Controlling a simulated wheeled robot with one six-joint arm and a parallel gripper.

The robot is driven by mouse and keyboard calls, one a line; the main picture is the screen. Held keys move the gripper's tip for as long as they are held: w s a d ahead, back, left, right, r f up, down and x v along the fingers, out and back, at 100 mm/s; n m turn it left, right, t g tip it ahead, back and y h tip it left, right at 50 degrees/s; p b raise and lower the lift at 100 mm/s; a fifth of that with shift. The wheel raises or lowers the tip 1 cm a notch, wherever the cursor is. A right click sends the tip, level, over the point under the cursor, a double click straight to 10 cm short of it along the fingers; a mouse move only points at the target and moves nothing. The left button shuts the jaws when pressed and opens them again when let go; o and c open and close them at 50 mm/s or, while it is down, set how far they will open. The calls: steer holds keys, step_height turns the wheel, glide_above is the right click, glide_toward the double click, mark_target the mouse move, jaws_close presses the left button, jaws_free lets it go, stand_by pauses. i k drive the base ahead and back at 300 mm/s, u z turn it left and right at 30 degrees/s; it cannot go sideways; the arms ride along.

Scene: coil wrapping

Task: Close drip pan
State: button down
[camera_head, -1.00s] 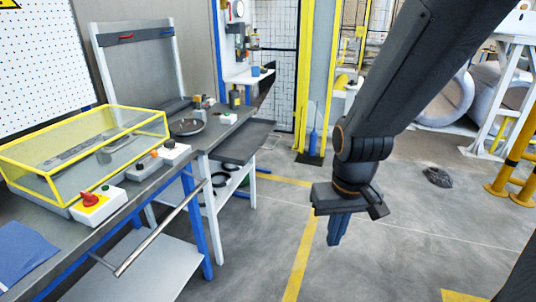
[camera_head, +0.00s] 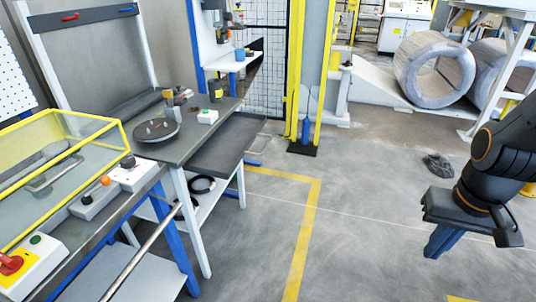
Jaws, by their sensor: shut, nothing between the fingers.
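A dark flat tray (camera_head: 232,146), which looks like the drip pan, sticks out from the right side of the workbench (camera_head: 196,133), just below the bench top. Its outer edge faces the open floor. My gripper (camera_head: 440,240) is at the right of the view, pointing down, with its blue fingers shut and empty. It is well to the right of the tray, over open floor, and touches nothing.
A yellow-framed guard (camera_head: 120,135) is at left. A yellow post (camera_head: 295,80) and a blue bottle (camera_head: 306,131) stand behind. The middle floor is clear.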

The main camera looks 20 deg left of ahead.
mark_target(220, 154)
steer(key=u, duration=0.05)
steer(key=i, duration=0.55)
steer(key=u, duration=0.75)
steer(key=i, duration=0.4)
steer(key=u, duration=0.5)
